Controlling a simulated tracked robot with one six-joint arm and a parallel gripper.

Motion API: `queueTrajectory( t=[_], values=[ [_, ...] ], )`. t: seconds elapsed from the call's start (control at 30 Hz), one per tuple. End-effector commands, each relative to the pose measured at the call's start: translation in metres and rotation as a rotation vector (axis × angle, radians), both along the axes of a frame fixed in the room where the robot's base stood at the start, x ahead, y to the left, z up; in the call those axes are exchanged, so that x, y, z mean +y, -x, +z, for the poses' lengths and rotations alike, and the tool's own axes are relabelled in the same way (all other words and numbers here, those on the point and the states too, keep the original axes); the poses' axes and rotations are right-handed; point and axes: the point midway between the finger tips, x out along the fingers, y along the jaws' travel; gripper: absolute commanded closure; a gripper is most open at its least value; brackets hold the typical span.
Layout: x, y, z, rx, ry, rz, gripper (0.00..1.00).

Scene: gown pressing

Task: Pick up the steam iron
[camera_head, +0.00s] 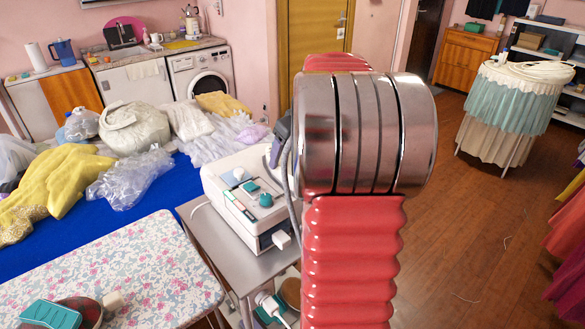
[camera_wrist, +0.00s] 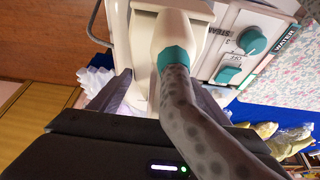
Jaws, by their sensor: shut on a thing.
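The steam iron (camera_wrist: 178,38) is white with a teal collar, where a grey spotted hose joins it. In the wrist view it lies between the dark fingers of my gripper (camera_wrist: 160,88), which is shut on it. The hose crosses in front and hides part of the grip. The white steam station (camera_wrist: 230,45) with teal dials is close beside the iron. In the head view, the station (camera_head: 245,200) stands on a small metal table, and my red arm hides most of the gripper and iron. I cannot tell whether the iron touches the station.
A draped round table (camera_head: 515,100) stands at the right. The wooden floor (camera_head: 470,220) there is mostly clear.

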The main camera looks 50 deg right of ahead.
Motion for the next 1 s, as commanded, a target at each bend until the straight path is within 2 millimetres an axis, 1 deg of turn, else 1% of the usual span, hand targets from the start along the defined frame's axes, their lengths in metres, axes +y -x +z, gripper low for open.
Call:
queueTrajectory(
  t=[0.03, 0.13, 0.37, 0.53, 0.67, 1.0],
  values=[
    [0.0, 0.0, 0.0, 0.0, 0.0, 0.0, 0.66],
    [0.0, 0.0, 0.001, -0.002, 0.002, -0.001, 0.72],
    [0.0, 0.0, 0.002, -0.002, 0.002, -0.001, 0.72],
    [-0.001, -0.001, 0.011, -0.004, 0.004, 0.0, 0.72],
    [-0.001, -0.001, 0.027, -0.004, 0.005, 0.0, 0.72],
    [-0.001, -0.001, 0.082, -0.005, 0.004, 0.0, 0.72]
  ],
)
